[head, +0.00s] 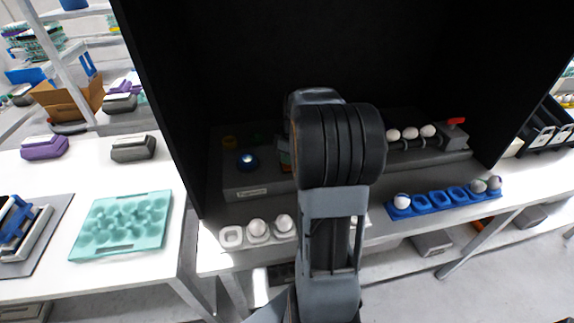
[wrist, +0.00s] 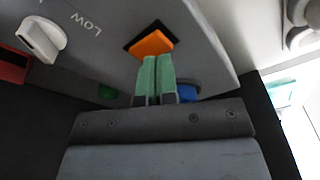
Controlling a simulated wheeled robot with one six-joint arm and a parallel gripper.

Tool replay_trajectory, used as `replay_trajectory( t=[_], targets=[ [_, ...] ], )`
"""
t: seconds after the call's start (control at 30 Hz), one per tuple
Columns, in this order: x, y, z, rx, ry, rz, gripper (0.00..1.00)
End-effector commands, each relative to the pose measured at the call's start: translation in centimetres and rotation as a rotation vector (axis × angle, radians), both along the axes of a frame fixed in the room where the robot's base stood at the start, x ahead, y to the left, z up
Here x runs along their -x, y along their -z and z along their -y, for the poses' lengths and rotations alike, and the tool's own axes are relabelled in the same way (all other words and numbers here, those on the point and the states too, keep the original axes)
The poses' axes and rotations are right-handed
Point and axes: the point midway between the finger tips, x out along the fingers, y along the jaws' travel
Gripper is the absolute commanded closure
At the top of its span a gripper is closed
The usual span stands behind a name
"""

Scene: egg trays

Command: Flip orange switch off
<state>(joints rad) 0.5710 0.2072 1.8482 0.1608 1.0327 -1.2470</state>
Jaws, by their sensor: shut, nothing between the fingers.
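The orange switch (wrist: 152,44) sits in a black square surround on the grey panel, at the upper middle of the wrist view. My gripper (wrist: 155,60) has two green fingers, shut together with nothing between them. The fingertips are right at the switch's lower edge in the picture; I cannot tell whether they touch it. The on or off position of the switch is not clear.
A white knob (wrist: 42,38) by the word LOW, a green button (wrist: 107,92) and a blue one (wrist: 187,92) are near the switch. In the head view a blue egg tray (head: 428,210) stands right of my arm and a teal tray (head: 120,225) lies left.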

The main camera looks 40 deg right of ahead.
Motion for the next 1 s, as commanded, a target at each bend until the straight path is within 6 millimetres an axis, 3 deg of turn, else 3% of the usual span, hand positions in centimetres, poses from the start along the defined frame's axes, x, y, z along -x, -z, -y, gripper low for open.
replay_trajectory(
  t=[1.0],
  targets=[
    [0.0, 1.2, 0.0, 0.000, 0.000, 0.000, 1.00]
  ],
)
